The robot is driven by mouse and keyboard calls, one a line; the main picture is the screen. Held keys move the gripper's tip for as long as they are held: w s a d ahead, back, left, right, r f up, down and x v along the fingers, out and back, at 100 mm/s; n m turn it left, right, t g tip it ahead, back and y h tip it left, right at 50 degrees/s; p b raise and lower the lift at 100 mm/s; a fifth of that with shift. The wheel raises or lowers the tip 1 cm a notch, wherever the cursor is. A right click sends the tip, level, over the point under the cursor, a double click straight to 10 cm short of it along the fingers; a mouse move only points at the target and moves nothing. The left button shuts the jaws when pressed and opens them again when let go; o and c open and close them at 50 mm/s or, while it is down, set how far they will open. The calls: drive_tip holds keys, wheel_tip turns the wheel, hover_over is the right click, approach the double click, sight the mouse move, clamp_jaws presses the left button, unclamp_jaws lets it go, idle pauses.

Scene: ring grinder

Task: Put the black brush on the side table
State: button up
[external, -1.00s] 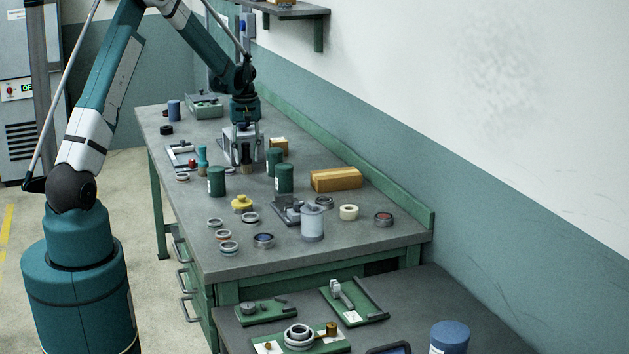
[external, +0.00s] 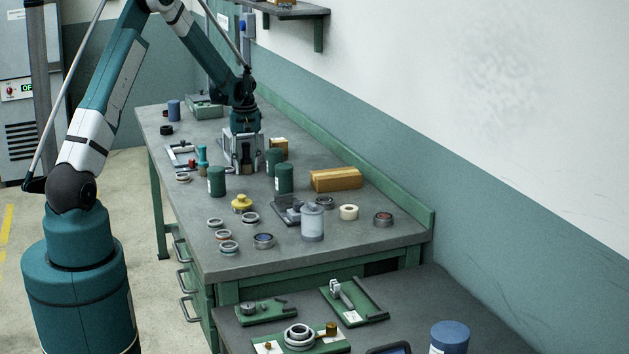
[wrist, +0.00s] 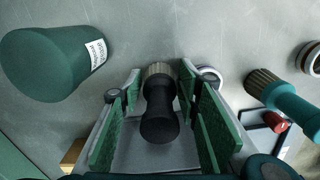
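The black brush (wrist: 160,115) stands on the workbench between the two green-padded fingers of my gripper (wrist: 160,122) in the wrist view. Its pale bristles show at the upper end, and gaps remain between handle and pads. My gripper is open around it. In the external view my gripper (external: 243,157) points down at the far half of the bench, and part of the brush (external: 247,166) shows between the fingers. A second grey table (external: 420,295) in the foreground, apparently the side table, carries green trays and a blue-lidded jar.
Green canisters (external: 216,181) stand close to my gripper; one (wrist: 55,62) is at upper left in the wrist view. A teal brush (wrist: 290,103) is at right. Bearing rings, a yellow part (external: 242,203) and a cardboard box (external: 336,179) occupy the bench. The foreground table has bare space at centre right.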

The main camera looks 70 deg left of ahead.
drive_tip(key=c, duration=0.8)
drive_tip(key=shift+r, duration=0.1)
drive_tip(key=shift+r, duration=4.95)
drive_tip(key=w+d+r+m+b, duration=0.1)
drive_tip(key=w+d+m, duration=0.3)
drive_tip(key=d, duration=0.5)
drive_tip(key=w+d+r+m, duration=0.1)
drive_tip(key=w+d+m, duration=0.1)
drive_tip(key=w+d, duration=0.65)
drive_tip(key=w+d+r+m+b, duration=0.1)
drive_tip(key=w+d+m, duration=0.2)
drive_tip(key=d, duration=0.8)
drive_tip(key=w+d+r+m+b, duration=0.1)
drive_tip(key=d+m, duration=0.4)
drive_tip(key=d, duration=1.1)
drive_tip(key=w+d+r+m+b, duration=0.1)
drive_tip(key=w+d+m, duration=0.2)
drive_tip(key=d, duration=1.3)
drive_tip(key=shift+d+r+m, duration=0.25)
drive_tip(key=shift+d+m, duration=0.05)
drive_tip(key=shift+m, duration=0.8)
